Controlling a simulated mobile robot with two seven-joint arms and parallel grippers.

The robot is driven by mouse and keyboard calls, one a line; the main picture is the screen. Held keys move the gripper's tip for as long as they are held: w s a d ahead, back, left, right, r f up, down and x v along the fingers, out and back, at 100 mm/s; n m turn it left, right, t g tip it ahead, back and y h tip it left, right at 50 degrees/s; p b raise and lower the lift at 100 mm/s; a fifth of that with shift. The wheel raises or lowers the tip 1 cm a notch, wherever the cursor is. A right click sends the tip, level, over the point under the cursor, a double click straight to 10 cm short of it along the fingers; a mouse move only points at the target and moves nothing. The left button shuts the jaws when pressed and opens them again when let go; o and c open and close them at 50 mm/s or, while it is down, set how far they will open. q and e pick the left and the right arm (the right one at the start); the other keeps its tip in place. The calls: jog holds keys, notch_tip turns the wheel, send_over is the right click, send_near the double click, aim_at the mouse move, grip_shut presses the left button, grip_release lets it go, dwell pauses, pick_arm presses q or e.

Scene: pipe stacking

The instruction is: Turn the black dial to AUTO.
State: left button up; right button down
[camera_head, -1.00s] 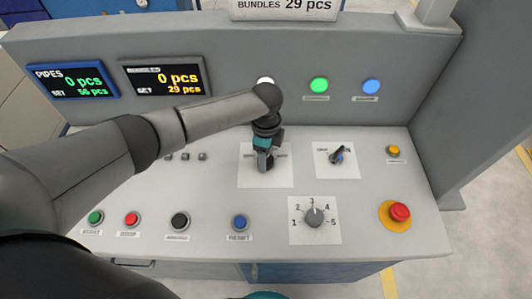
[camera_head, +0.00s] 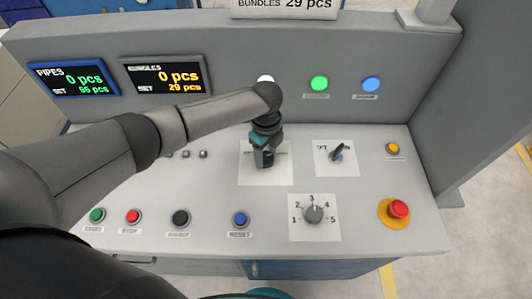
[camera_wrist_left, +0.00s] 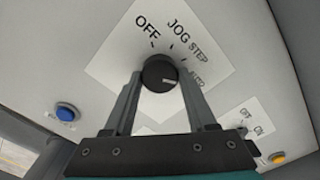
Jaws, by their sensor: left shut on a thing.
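The black dial (camera_wrist_left: 158,74) is round and sits on a white plate (camera_wrist_left: 112,72) labelled OFF, JOG, STEP and AUTO in the left wrist view. AUTO is at the lower right of the label arc, beside the right finger. The left gripper (camera_wrist_left: 160,84) has one finger on each side of the dial and is shut on it. I cannot tell clearly which label its pointer faces. In the head view the left gripper (camera_head: 264,160) points down at the plate (camera_head: 284,176) and hides the dial. My right gripper is not in view.
To the right is an OFF/ON switch (camera_head: 337,154) on its own plate. A numbered knob (camera_head: 314,214), a blue button (camera_head: 240,219) and a red emergency button (camera_head: 398,209) lie nearer the front. The upright panel with displays (camera_head: 165,78) and lamps stands behind.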

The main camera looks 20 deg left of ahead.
aim_at(266, 157)
pick_arm(q)
jog(key=o, duration=1.4)
notch_tip(266, 157, up, 15)
jog(key=shift+r+p, duration=0.15)
jog(key=shift+p, duration=0.45)
